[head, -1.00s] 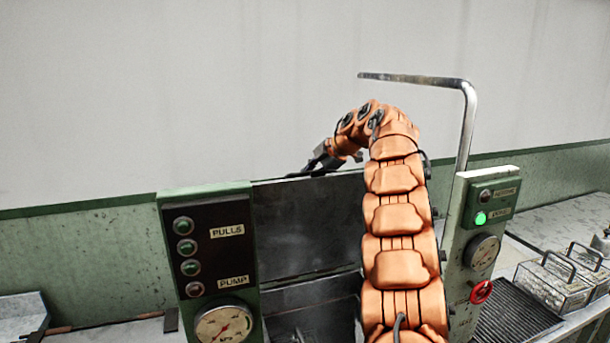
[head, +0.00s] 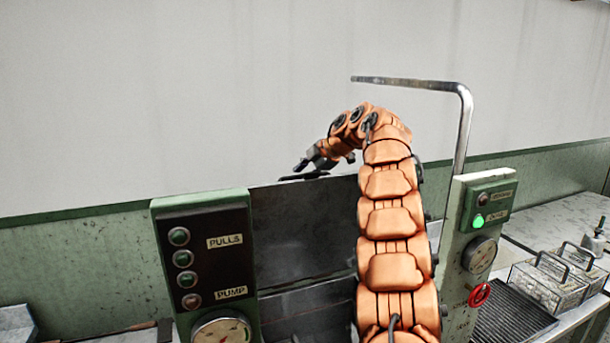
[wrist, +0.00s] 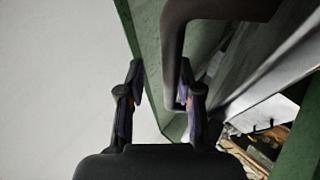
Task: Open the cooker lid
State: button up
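The cooker lid seems to be the dark metal panel (head: 300,230) standing steeply between two green control housings in the head view; my arm covers its right part. My gripper (head: 309,170) is at the panel's top edge, largely hidden by my wrist. In the wrist view my gripper (wrist: 158,78) is open, its two fingers apart. A dark bent bar (wrist: 173,55), which looks like a handle, runs down close to the inner side of the right finger. I cannot tell whether they touch. A grey metal surface (wrist: 285,65) lies to the right of the bar.
The left control housing (head: 203,255) carries lights and a gauge. The right one (head: 476,235) has a lit green lamp and a red knob. A bent metal pipe (head: 464,125) rises behind my arm. Wire-handled metal boxes (head: 550,280) stand at right. A plain wall is behind.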

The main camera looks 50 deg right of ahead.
aim_at(323, 177)
jog(key=shift+o, duration=0.5)
jog(key=shift+w+f, duration=0.45)
jog(key=shift+f, duration=0.25)
jog(key=v, duration=0.9)
jog(key=shift+d+r, duration=0.1)
jog(key=shift+r, duration=0.1)
jog(key=shift+v, duration=1.05)
jog(key=shift+s+r, duration=0.25)
jog(key=shift+s, duration=0.2)
